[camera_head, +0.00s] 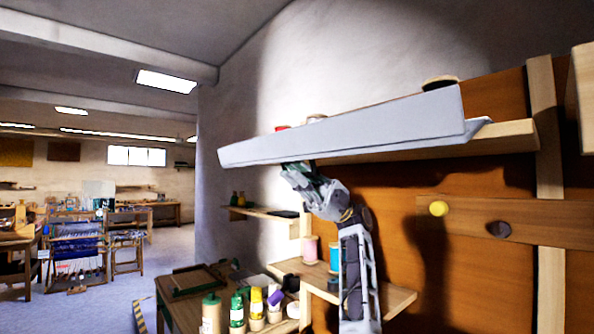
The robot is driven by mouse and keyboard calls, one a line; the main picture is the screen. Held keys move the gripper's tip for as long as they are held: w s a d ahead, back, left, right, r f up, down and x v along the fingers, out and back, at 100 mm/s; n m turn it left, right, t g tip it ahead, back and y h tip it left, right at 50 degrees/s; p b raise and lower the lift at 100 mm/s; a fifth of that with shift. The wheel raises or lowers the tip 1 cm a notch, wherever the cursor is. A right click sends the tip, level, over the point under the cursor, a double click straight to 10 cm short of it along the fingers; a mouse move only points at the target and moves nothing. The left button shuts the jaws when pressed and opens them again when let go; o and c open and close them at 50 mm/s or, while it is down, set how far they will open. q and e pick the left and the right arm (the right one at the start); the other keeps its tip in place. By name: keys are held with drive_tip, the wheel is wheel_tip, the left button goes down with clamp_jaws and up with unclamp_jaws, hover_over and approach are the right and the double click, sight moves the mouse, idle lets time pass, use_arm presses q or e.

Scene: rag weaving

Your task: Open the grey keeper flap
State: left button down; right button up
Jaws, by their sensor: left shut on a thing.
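The grey keeper flap (340,132) is a long pale grey panel along the front of the upper shelf (505,138). It stands up and hides most of what is on the shelf behind it. Its right end sits nearer to me and looks larger. My left gripper (294,168) reaches up from below and is shut on the flap's lower edge, left of the flap's middle. The fingertips are small and partly hidden against the edge. My right gripper is not in view.
Tops of spools, one dark (440,83) and one red (282,128), show above the flap. A lower shelf (392,300) holds a pink spool (309,248). Several bottles stand on the bench below. A peg rail (560,222) is at right. Open floor lies left.

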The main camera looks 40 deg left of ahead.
use_arm(q)
drive_tip(key=shift+w+f, duration=0.35)
drive_tip(key=shift+w, duration=0.05)
drive_tip(key=c, duration=1.8)
unclamp_jaws()
drive_tip(key=v, duration=0.7)
drive_tip(key=shift+w+d+f, duration=0.1)
drive_tip(key=shift+w, duration=0.2)
drive_tip(key=shift+s, duration=0.1)
